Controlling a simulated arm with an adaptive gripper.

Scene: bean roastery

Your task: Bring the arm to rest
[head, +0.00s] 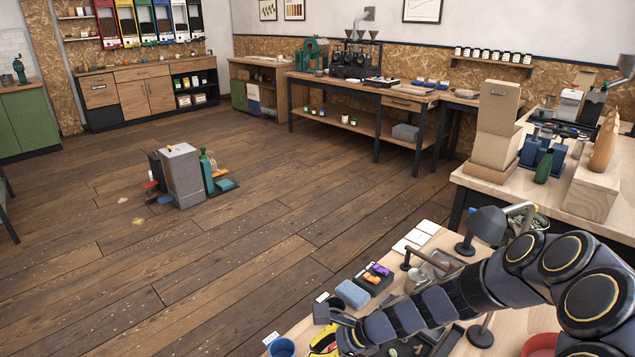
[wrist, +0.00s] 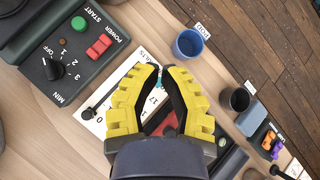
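My gripper (wrist: 163,70) hangs over the pale wooden workbench (head: 440,250). Its two yellow and black fingers lean together so that their tips all but meet, with a V-shaped gap behind them. I see nothing clearly held; a small teal spot and part of a white printed card (wrist: 117,98) show through the gap. In the head view my gripper (head: 325,340) is at the bottom, partly cut off, and my arm reaches in from the right. Whether the fingertips touch anything below cannot be told.
A control box (wrist: 75,45) with a dial and buttons is at the wrist view's upper left. A blue cup (wrist: 188,45) and a dark cup (wrist: 238,99) stand right of the fingers. A small tray (head: 372,280) with coloured items and a blue block (head: 352,294) lie close by.

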